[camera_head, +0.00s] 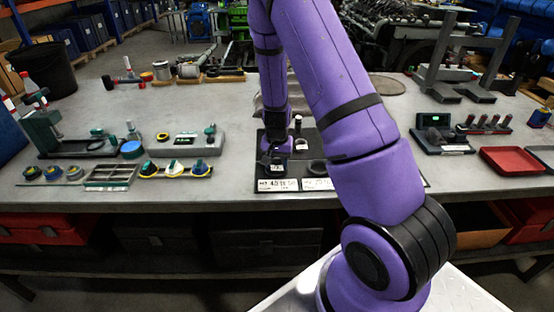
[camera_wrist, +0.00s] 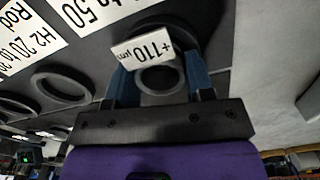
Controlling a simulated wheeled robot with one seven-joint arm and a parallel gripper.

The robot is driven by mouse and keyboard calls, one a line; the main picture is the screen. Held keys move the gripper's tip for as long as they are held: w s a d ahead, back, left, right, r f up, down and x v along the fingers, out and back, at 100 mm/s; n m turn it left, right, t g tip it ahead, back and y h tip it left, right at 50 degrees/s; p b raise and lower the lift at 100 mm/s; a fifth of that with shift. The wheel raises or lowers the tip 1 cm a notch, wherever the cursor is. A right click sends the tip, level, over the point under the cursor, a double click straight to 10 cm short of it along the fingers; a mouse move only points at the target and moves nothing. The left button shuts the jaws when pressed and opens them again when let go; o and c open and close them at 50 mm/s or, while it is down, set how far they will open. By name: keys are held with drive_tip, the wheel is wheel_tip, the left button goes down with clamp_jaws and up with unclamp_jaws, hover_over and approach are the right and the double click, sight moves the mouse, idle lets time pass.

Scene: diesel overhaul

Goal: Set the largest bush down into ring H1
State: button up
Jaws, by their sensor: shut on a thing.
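My gripper (camera_wrist: 161,84) is shut on a grey ring-shaped bush (camera_wrist: 161,92) with a white tag reading "+110 µm". The blue fingers are on either side of the bush. A dark round ring (camera_wrist: 188,38) shows partly behind the bush and tag, beside a label ending "to 50" (camera_wrist: 100,12). The bush and tag hide much of this ring, so I cannot tell whether the bush touches it. In the head view my gripper (camera_head: 276,152) is low over the left front of the dark board (camera_head: 262,193), above the label that seems to read H1.
Another dark ring (camera_wrist: 62,86) lies beside the label "H2 20 to" (camera_wrist: 30,52). A white-tagged piece (camera_head: 301,144) stands close right of my gripper. A grey fixture (camera_head: 205,150) is to the left; a gauge box (camera_head: 440,135) and red tray (camera_head: 512,160) are to the right.

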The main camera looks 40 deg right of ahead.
drive_tip(key=shift+s+a+f, duration=0.15)
drive_tip(key=shift+s+f, duration=0.2)
drive_tip(key=shift+f, duration=0.1)
idle(0.7)
drive_tip(key=o, duration=1)
drive_tip(key=shift+r, duration=0.1)
drive_tip(key=shift+w+d+r, duration=0.1)
drive_tip(key=shift+d+r, duration=0.1)
drive_tip(key=shift+r, duration=0.05)
drive_tip(key=shift+c, duration=0.3)
drive_tip(key=shift+o, duration=0.3)
wheel_tip(320, 180, up, 11)
drive_tip(key=shift+w+a, duration=0.2)
drive_tip(key=shift+w, duration=0.1)
